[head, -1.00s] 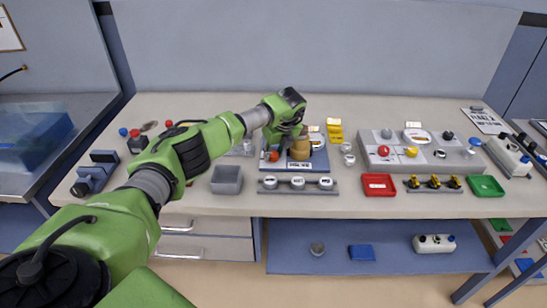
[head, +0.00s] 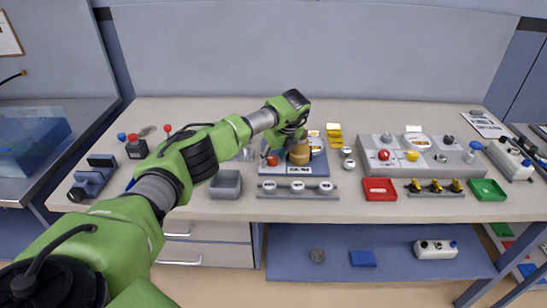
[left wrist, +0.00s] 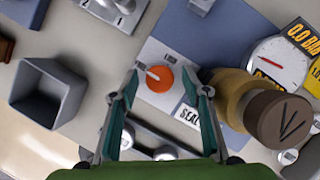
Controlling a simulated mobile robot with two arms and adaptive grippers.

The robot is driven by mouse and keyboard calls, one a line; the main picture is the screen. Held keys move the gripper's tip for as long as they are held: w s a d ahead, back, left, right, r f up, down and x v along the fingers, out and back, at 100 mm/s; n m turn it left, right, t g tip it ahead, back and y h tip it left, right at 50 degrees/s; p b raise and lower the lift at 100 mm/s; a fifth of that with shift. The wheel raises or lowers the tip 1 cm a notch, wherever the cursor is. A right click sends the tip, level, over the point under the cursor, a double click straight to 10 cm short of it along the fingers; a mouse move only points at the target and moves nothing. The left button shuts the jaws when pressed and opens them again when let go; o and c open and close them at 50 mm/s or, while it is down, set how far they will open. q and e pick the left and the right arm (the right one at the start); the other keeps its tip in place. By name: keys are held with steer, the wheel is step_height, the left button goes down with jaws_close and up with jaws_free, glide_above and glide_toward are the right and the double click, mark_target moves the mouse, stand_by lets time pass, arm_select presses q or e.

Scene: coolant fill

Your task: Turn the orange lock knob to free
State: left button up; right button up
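The orange lock knob (left wrist: 160,79) is a round disc with a pale pointer on its left side, set on a light plate on the blue panel (left wrist: 225,120). It also shows in the head view (head: 272,160), partly by the gripper. My left gripper (left wrist: 171,82) is open, its two teal fingers pointing down toward the knob, one on each side; whether they touch it I cannot tell. A tan and brown cap (left wrist: 275,115) marked with a V stands to the right of the knob. My right gripper is in neither view.
A round gauge (left wrist: 280,62) with a red needle is right of the knob, near the brown cap. A grey open box (head: 226,184) stands left of the panel. White-topped knobs on a grey strip (head: 330,190) lie in front. A grey control panel (head: 445,157) stands further right.

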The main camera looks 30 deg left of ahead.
arm_select(q)
steer(key=v, duration=1.2)
stand_by(0.4)
